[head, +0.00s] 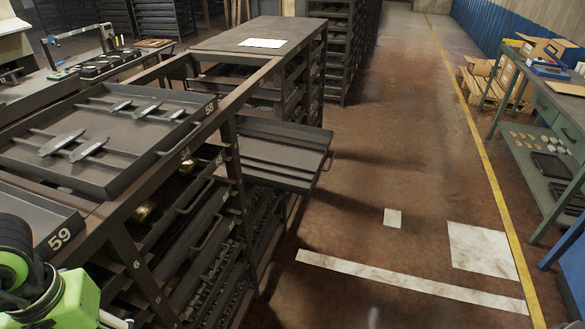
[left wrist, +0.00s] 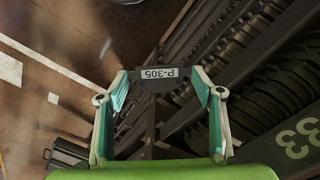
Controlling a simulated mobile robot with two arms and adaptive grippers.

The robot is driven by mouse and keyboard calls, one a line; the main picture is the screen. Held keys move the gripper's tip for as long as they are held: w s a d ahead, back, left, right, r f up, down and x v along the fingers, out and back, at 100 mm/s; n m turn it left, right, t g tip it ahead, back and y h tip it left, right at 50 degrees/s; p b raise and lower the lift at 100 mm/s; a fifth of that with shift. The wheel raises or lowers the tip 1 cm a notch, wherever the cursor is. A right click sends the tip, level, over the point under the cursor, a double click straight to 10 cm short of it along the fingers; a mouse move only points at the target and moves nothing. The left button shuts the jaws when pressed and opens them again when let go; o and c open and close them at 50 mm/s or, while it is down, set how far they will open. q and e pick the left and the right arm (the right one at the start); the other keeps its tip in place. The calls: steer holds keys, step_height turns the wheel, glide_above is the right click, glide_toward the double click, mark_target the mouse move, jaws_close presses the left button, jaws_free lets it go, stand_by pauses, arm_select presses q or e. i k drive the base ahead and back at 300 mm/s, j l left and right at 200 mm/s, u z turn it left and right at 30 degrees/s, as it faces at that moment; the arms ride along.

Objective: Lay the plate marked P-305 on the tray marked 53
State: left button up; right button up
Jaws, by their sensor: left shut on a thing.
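My left gripper (left wrist: 161,76) is shut on a small dark plate (left wrist: 150,87) in the left wrist view. The plate's white label reads P-305, upside down in the picture. In the head view only my green left wrist shows at the lower left; the plate is not clearly seen there. A dark tray (head: 128,143) lies on top of the rack at left, with several grey metal parts on it. The number on its corner looks like 53 or 58; I cannot tell which. My right gripper is in neither view.
Another tray (head: 30,222), marked 59, sits nearer at the left. A drawer (head: 270,150) sticks out of the rack into the aisle. A green workbench (head: 545,135) stands at the right. The brown floor (head: 390,170) between them is clear.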

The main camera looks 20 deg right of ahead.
mark_target(296, 171)
steer(key=i+l+u, duration=0.15)
steer(key=l, duration=0.2)
steer(key=i+l+u, duration=0.15)
steer(key=l, duration=0.25)
steer(key=i+l+u, duration=0.15)
steer(key=l, duration=0.25)
steer(key=i+l+u, duration=0.15)
steer(key=l, duration=0.25)
steer(key=i+l+u, duration=0.15)
steer(key=l, duration=0.3)
steer(key=i+l+u, duration=0.2)
steer(key=l, duration=0.25)
steer(key=i+l, duration=0.1)
steer(key=l, duration=0.2)
steer(key=i+l, duration=0.1)
steer(key=l, duration=0.25)
